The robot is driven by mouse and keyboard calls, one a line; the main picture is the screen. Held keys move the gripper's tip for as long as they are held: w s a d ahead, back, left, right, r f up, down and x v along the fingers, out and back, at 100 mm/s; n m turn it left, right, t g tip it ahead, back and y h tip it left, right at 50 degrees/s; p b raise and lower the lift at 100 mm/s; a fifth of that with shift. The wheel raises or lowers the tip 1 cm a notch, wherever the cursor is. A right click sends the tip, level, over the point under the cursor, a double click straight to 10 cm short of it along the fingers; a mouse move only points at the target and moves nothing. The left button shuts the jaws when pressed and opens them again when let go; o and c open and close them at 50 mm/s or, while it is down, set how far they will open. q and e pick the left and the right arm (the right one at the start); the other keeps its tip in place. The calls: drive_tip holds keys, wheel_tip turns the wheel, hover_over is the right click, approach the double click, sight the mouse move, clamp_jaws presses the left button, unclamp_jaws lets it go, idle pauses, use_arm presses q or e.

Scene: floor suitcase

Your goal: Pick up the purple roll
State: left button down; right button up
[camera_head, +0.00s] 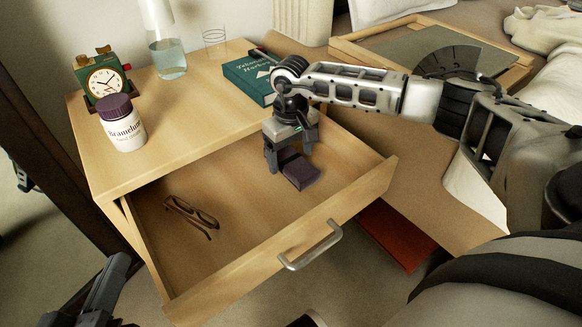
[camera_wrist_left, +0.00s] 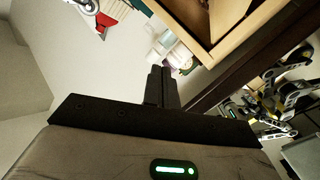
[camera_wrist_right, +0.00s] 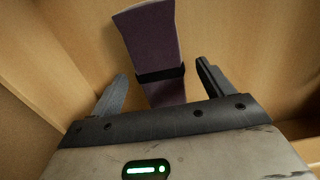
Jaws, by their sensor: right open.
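The purple roll (camera_head: 302,174) lies in the open drawer, toward its right end. In the right wrist view the roll (camera_wrist_right: 152,45) is dark purple with a black band around it. My right gripper (camera_head: 290,157) is over the roll and open. In the right wrist view its fingers stand on either side of the roll, with a gap at each side. My left gripper (camera_wrist_left: 161,82) has its fingers together with nothing between them; it is low at the left in the head view, outside the drawer.
The drawer (camera_head: 232,262) also holds folded glasses (camera_head: 191,216) at its left. On the cabinet top stand a clock (camera_head: 103,82), a white bottle with a purple cap (camera_head: 122,122), a glass carafe (camera_head: 166,55) and a green book (camera_head: 250,78). The drawer walls are close around my right gripper.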

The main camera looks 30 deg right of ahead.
drive_tip(key=shift+f, duration=0.3)
drive_tip(key=shift+r, duration=0.1)
drive_tip(key=c, duration=1.1)
drive_tip(key=shift+o, duration=0.2)
